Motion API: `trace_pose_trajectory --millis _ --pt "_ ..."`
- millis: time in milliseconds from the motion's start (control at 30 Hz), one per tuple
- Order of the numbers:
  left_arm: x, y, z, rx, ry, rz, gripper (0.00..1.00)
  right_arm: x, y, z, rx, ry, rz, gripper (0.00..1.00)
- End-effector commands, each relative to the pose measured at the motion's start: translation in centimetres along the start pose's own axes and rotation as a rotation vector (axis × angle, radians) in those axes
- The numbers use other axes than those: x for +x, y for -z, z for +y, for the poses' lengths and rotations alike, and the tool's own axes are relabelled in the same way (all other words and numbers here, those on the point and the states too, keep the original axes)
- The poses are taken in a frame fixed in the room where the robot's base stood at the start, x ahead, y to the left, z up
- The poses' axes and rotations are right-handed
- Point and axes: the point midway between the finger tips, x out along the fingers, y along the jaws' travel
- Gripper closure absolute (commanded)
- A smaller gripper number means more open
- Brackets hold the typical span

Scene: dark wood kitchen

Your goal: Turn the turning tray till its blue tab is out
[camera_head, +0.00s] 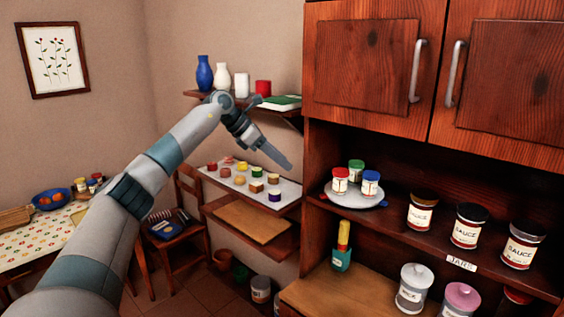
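The turning tray (352,203) is a pale round disc on the cabinet's open shelf, at the right of the view. A red-lidded jar, a green-lidded jar (356,172) and a blue-lidded jar stand on it. A small blue spot (384,203) shows at its right rim and may be the tab. My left gripper (287,164) is left of the tray and apart from it, in front of the wall shelves. Its fingers look together with no gap and nothing between them. My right gripper is out of view.
Sauce jars (468,226) stand right of the tray on the same shelf. The cabinet's side panel (317,155) stands between my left gripper and the tray. A green bottle with a yellow top (342,247) is below the tray. Small coloured pots (257,187) fill a wall shelf.

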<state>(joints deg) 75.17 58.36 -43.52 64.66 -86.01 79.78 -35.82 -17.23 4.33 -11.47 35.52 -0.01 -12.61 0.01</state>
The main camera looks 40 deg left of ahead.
Motion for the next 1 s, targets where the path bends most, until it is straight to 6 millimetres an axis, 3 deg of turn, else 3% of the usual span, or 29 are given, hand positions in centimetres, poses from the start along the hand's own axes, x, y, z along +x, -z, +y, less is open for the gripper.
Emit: trace_pose_trajectory --millis 367,533,633,767,867,1000 --pt "-0.3 -0.1 -0.1 0.0 0.001 0.0 0.64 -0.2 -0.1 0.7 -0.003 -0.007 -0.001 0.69" --pt "-0.1 -0.8 -0.7 0.001 0.018 -0.016 1.0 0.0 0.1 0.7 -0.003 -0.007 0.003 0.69" --pt "0.4 -2.5 -2.3 0.004 0.067 -0.06 1.0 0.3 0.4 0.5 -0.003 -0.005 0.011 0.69" --pt "1.0 -7.1 -6.7 0.011 0.202 -0.174 1.0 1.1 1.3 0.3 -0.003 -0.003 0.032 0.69" --pt "0.6 -11.8 -11.9 0.021 0.368 -0.298 1.0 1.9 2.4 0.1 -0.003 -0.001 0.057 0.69" --pt "-2.7 -18.1 -20.5 0.048 0.668 -0.485 1.0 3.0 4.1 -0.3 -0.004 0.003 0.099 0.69"
